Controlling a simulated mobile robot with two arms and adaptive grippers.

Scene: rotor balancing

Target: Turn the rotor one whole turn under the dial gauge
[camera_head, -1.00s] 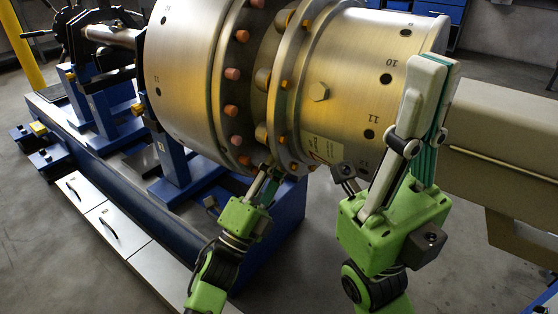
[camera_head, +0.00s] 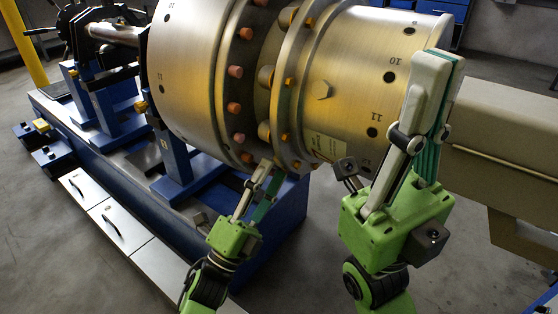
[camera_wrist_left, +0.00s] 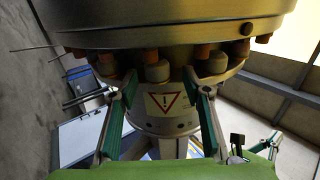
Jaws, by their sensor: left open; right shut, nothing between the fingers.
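The rotor (camera_head: 345,85) is a large brass-and-steel drum with numbered holes and flanges ringed by orange-tipped pegs. It lies across the stand. My left gripper (camera_head: 270,168) is open just below the flange pegs. In the left wrist view its fingers (camera_wrist_left: 160,75) are spread below the peg row, with a warning-triangle label (camera_wrist_left: 166,101) on the rotor visible between them. No peg is gripped. My right gripper (camera_head: 438,58) is shut and empty, its fingers pointing up in front of the rotor's right end. I cannot make out the dial gauge.
The blue stand (camera_head: 180,185) carries the shaft at the left. White drawers (camera_head: 120,225) run along its front. A beige beam-like housing (camera_head: 505,140) is right of the rotor. Grey floor is clear at the lower left.

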